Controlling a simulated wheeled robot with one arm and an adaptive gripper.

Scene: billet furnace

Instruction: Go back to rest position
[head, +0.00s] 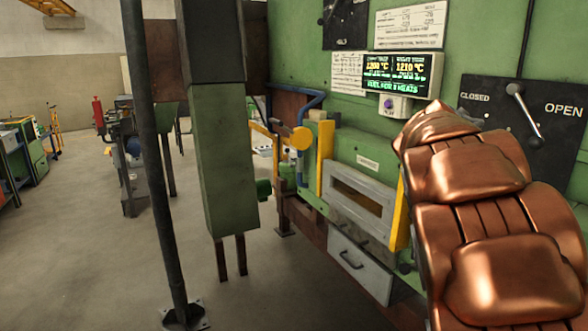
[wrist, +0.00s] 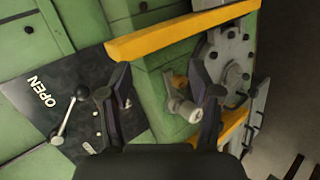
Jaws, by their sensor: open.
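My copper-coloured arm (head: 480,220) fills the right side of the head view, in front of the green furnace (head: 470,60). My gripper is hidden there. In the wrist view my gripper (wrist: 165,85) is open, its two dark fingers apart. Nothing is held between them. The furnace's green face, a yellow bar (wrist: 180,32) and a grey knob-like fitting (wrist: 185,108) show behind and between the fingers. I cannot tell how far they are from the fingertips.
A lit temperature display (head: 395,75) is above left. A dark pole (head: 155,150) and green column (head: 225,155) stand left of the furnace. Clear floor (head: 80,240) lies at left.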

